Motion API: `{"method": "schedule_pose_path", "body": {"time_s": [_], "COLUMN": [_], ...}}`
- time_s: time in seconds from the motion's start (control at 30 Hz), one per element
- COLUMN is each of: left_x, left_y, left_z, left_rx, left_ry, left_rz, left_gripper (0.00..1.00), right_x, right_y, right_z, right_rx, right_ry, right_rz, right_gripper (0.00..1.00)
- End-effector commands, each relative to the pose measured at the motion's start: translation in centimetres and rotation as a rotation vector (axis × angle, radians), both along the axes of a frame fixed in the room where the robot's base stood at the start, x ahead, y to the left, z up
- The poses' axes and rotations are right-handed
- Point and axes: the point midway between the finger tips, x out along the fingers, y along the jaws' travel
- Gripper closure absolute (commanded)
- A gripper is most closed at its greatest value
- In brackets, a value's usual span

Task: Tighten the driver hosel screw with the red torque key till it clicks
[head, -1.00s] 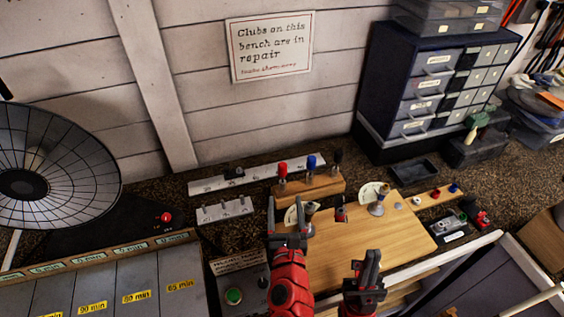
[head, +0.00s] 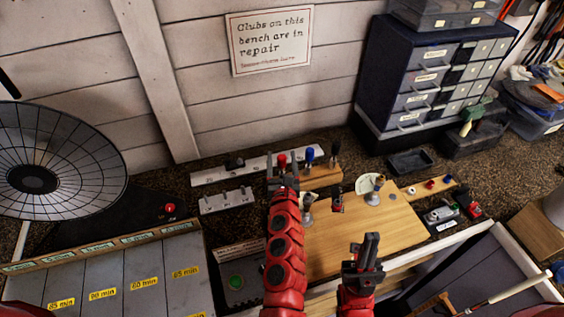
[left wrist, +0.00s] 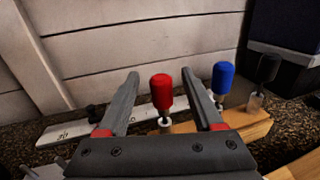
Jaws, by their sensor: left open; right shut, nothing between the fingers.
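The red torque key (head: 282,160) stands upright in a wooden block (head: 322,175) at the back of the bench. In the left wrist view the red key (left wrist: 161,92) shows between the two fingers of my open left gripper (left wrist: 164,95). Blue (head: 309,155) and black (head: 334,153) keys stand to its right in the same block. My left gripper (head: 283,176) is in front of the red key in the head view. My right gripper (head: 366,252) is shut and empty over the front of the wooden board. Small upright clubhead parts stand on the board, one partly hidden by my left arm; I cannot make out the hosel screw.
The wooden board (head: 400,225) fills the middle of the bench. A drawer cabinet (head: 425,80) stands at the back right. A black tray (head: 410,162) lies before the cabinet.

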Motion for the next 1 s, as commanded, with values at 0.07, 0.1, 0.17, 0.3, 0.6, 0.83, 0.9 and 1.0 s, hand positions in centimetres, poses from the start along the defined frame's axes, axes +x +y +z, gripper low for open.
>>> {"method": "schedule_pose_path", "body": {"time_s": [0.07, 0.1, 0.17, 0.3, 0.6, 0.83, 0.9, 1.0], "left_x": [1.3, 1.8, 2.6, 3.6, 3.6, 3.6, 3.6, 3.6], "left_y": [-0.1, 0.0, 0.0, 0.1, 0.1, 0.1, 0.1, 0.1], "left_z": [0.0, -0.1, 0.0, -0.2, -0.2, -0.2, -0.2, -0.2], "left_rx": [0.003, 0.004, 0.002, 0.001, 0.0, 0.0, 0.0, 0.0], "left_ry": [-0.005, -0.004, -0.005, -0.001, -0.001, -0.001, -0.001, -0.001], "left_rz": [-0.004, -0.001, -0.001, -0.001, -0.001, -0.001, -0.001, -0.001], "left_gripper": [0.32, 0.32, 0.32, 0.32, 0.43, 0.85, 0.97, 1.0], "right_x": [0.0, 0.0, 0.0, 0.0, 0.0, 0.0, 0.0, 0.0], "right_y": [0.0, 0.0, 0.0, 0.0, 0.0, 0.0, 0.0, 0.0], "right_z": [-0.2, -0.2, -0.2, -0.2, -0.2, -0.2, -0.2, -0.2], "right_rx": [0.0, 0.0, 0.0, 0.0, 0.0, 0.0, 0.0, 0.0], "right_ry": [0.0, 0.0, 0.0, 0.0, 0.0, 0.0, 0.0, 0.0], "right_rz": [0.0, 0.0, 0.0, 0.0, 0.0, 0.0, 0.0, 0.0], "right_gripper": [1.0, 1.0, 1.0, 1.0, 1.0, 1.0, 1.0, 1.0]}}
